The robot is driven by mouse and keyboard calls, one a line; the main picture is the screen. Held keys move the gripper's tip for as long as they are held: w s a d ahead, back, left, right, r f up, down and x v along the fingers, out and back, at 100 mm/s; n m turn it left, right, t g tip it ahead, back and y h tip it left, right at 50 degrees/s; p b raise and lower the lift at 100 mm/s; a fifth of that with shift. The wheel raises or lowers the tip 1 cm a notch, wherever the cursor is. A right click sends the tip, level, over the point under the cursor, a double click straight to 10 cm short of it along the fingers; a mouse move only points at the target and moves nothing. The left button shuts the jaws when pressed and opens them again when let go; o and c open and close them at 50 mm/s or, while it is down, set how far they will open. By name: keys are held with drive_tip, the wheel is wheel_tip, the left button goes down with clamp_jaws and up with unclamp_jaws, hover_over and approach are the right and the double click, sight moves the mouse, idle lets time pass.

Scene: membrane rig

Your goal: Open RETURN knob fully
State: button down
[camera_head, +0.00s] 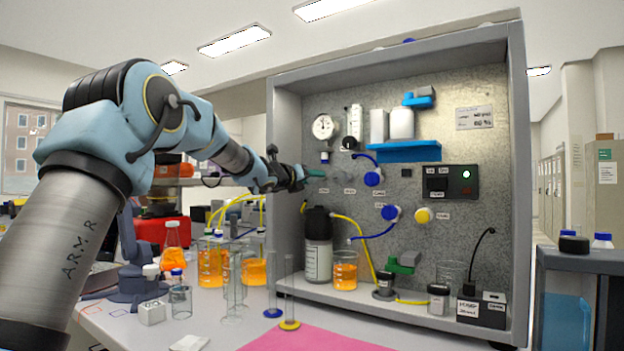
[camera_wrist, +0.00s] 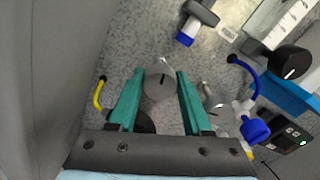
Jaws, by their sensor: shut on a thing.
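A round grey knob (camera_wrist: 160,85) with a dark pointer mark sits on the speckled panel in the wrist view. My gripper (camera_wrist: 162,90) has its two teal fingers on either side of this knob and is shut on it. In the head view my gripper (camera_head: 311,173) reaches the panel's upper left, below the pressure gauge, and hides most of that knob. A second grey knob (camera_wrist: 217,113) is just to the right in the wrist view. The labels are too small to read, so I cannot tell which knob is RETURN.
A round gauge (camera_head: 325,127) is above my gripper. Blue valve caps (camera_head: 372,179) and a yellow knob (camera_head: 424,215) are to the right, with blue and yellow tubes. A dark-capped bottle (camera_head: 318,255) and beakers of orange liquid (camera_head: 345,275) stand below. A pink mat (camera_head: 310,340) lies in front.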

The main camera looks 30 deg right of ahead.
drive_tip(key=n+p, duration=0.1)
drive_tip(key=n, duration=0.4)
drive_tip(key=shift+n, duration=0.3)
drive_tip(key=n+p, duration=0.1)
drive_tip(key=n, duration=0.3)
drive_tip(key=n+p, duration=0.2)
drive_tip(key=n, duration=0.3)
drive_tip(key=n+p, duration=0.2)
drive_tip(key=n, duration=0.2)
drive_tip(key=shift+n+p, duration=0.3)
drive_tip(key=shift+p, duration=0.05)
drive_tip(key=n+p, duration=0.1)
drive_tip(key=n, duration=0.2)
drive_tip(key=shift+n+p, duration=0.3)
drive_tip(key=shift+p, duration=0.1)
drive_tip(key=n+p, duration=0.2)
drive_tip(key=n, duration=0.1)
drive_tip(key=shift+n, duration=0.3)
drive_tip(key=n+p, duration=0.1)
drive_tip(key=n, duration=0.2)
drive_tip(key=shift+f+n+p, duration=0.15)
drive_tip(key=shift+n+p, duration=0.7)
drive_tip(key=shift+n, duration=0.85)
